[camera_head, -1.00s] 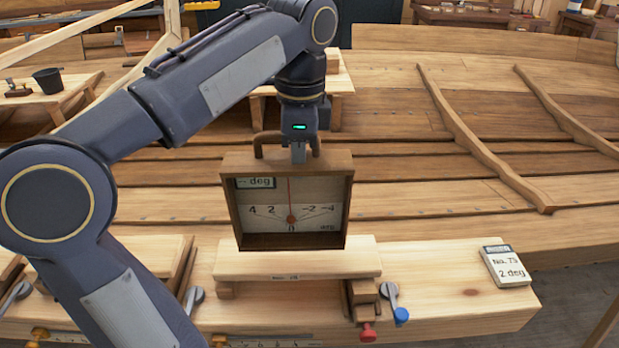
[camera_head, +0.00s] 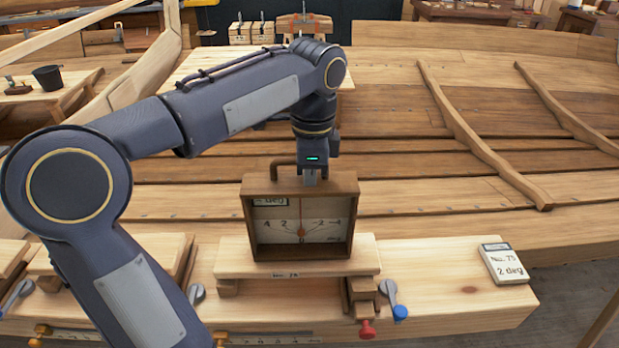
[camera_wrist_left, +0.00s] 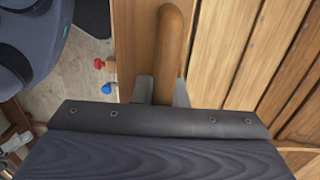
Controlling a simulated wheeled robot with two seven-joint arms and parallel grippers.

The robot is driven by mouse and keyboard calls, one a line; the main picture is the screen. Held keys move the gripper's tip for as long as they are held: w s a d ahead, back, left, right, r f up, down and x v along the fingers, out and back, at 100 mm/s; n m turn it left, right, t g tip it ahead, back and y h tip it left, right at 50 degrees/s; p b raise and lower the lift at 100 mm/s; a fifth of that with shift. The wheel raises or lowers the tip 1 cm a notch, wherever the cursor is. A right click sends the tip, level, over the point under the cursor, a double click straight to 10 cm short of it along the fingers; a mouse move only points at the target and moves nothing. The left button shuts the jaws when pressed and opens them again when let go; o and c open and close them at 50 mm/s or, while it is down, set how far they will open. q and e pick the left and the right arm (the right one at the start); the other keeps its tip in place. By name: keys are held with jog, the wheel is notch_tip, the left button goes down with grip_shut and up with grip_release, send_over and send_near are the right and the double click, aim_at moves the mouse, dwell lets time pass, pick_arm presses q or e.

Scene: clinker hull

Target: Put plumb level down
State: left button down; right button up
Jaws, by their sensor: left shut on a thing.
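The plumb level (camera_head: 270,228) is a wooden box frame with a dial face, a red needle and a handle on top. In the head view it is upright over the light wooden plank numbered 75 (camera_head: 355,263) on the bench. Its lower edge appears at the plank's top; I cannot tell whether it touches. My left gripper (camera_head: 309,180) is shut on the level's handle from above. The wrist view shows the handle (camera_wrist_left: 172,50) between the two fingers (camera_wrist_left: 160,92). My right gripper is not in view.
A blue-tipped lever (camera_head: 393,300) and a red knob (camera_head: 367,329) sit by the plank's right end. The planked hull (camera_head: 400,130) rises behind. The bench between plank and card is clear.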

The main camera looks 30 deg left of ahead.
pick_arm(q)
jog(key=shift+f, duration=0.15)
jog(key=c, duration=1.5)
grip_release()
jog(key=shift+o, duration=0.2)
jog(key=shift+r, duration=0.45)
notch_tip(320, 180, up, 7)
jog(key=shift+d+r, duration=0.1)
jog(key=shift+d, duration=0.05)
